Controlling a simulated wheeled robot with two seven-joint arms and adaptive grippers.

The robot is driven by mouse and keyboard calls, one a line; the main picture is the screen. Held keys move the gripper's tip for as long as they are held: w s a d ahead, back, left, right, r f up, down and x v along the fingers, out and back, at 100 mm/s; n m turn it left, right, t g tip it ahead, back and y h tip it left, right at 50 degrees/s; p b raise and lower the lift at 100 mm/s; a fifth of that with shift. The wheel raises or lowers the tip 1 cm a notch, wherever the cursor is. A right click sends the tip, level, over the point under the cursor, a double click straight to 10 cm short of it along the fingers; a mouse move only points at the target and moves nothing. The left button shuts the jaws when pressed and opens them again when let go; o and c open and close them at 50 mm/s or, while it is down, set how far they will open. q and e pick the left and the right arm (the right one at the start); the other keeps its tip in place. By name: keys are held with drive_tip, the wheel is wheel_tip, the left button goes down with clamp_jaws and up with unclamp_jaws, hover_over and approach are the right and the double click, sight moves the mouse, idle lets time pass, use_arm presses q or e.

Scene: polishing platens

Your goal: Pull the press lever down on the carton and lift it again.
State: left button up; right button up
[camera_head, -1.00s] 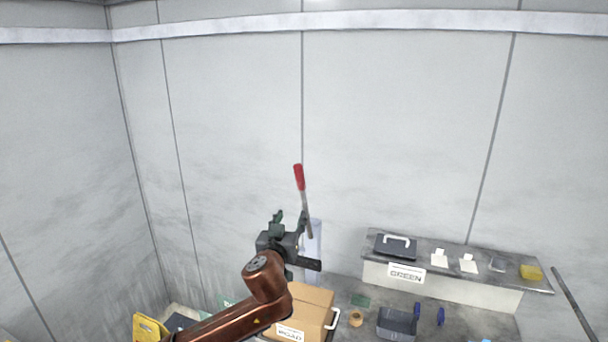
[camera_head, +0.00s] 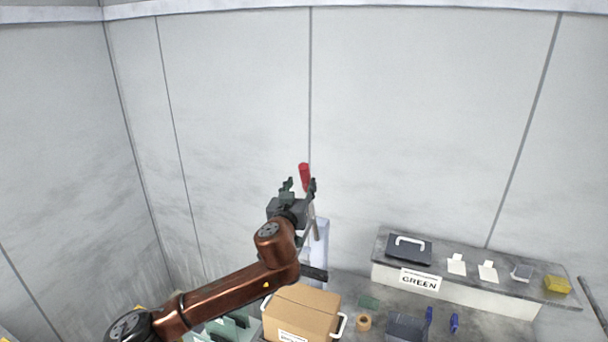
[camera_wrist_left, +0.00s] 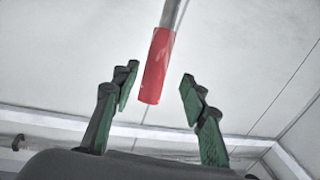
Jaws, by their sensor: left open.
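The press lever is a grey rod with a red grip (camera_head: 304,176), standing up and leaning slightly left above the press column (camera_head: 318,243). In the left wrist view the red grip (camera_wrist_left: 157,66) lies between and beyond the fingers, with clear space on both sides. My left gripper (camera_head: 301,184) is open and empty, its fingertips at the height of the red grip; the open fingers also show in the left wrist view (camera_wrist_left: 156,85). The brown carton (camera_head: 303,312) sits on the counter below my left arm. My right gripper is not in view.
A grey shelf (camera_head: 457,296) at right carries a dark case with a white handle (camera_head: 409,248), white cards and a yellow block (camera_head: 557,284). A tape roll (camera_head: 364,322) and a dark bin (camera_head: 407,327) stand right of the carton. The wall behind is bare.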

sight(305, 180)
use_arm(q)
drive_tip(key=w, duration=0.2)
drive_tip(key=w+d+p, duration=0.1)
drive_tip(key=w, duration=0.1)
drive_tip(key=shift+d, duration=0.2)
drive_tip(key=shift+w+f, duration=0.1)
drive_tip(key=shift+w, duration=0.35)
drive_tip(key=shift+c, duration=1.4)
drive_tip(key=shift+a, duration=0.1)
drive_tip(key=c, duration=0.8)
clamp_jaws()
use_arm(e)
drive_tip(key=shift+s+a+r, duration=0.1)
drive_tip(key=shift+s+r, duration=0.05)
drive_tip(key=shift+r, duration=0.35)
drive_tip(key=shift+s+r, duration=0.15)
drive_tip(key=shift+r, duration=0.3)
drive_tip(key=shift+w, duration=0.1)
